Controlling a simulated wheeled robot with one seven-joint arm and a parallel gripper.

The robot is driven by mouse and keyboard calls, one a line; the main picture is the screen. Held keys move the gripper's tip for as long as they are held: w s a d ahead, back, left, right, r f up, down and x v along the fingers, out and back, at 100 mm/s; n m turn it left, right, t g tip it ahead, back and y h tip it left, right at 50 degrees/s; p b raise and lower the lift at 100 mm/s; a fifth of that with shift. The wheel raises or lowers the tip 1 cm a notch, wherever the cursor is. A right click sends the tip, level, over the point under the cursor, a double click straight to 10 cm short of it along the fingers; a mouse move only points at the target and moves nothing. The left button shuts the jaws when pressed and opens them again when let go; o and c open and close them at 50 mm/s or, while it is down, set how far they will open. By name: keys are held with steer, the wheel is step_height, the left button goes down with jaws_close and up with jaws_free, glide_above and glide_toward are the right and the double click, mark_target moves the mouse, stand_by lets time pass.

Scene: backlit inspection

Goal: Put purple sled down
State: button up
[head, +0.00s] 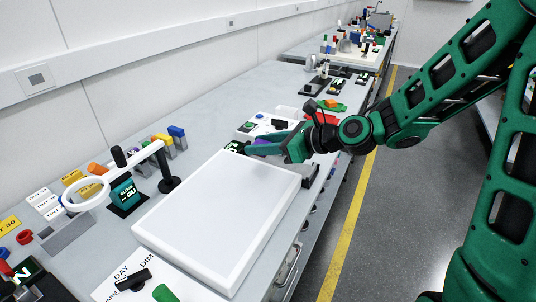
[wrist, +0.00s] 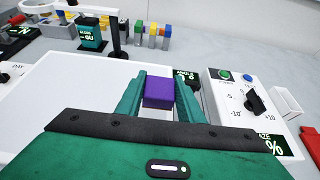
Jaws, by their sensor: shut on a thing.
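The purple sled (wrist: 158,92) is a small purple block between the two green fingers of my gripper (wrist: 159,86) in the wrist view. My gripper is shut on it, and the fingers cover its sides. In the head view only a sliver of the purple sled (head: 262,141) shows by my gripper (head: 268,148), near the far edge of the white light panel (head: 215,215). I cannot tell whether the sled touches anything below it.
A white control box (wrist: 235,105) with a green button, a blue button and a black knob stands right of the gripper in the wrist view. A ring magnifier (head: 88,192) stands left of the panel. The panel top is bare.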

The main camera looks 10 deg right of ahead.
glide_above(269, 160)
step_height(269, 160, down, 6)
steer(key=shift+w+a+r, duration=0.1)
steer(key=shift+r, duration=0.15)
steer(key=shift+f, duration=1.95)
steer(key=shift+f, duration=0.15)
steer(key=o, duration=0.8)
steer(key=v, duration=1.2)
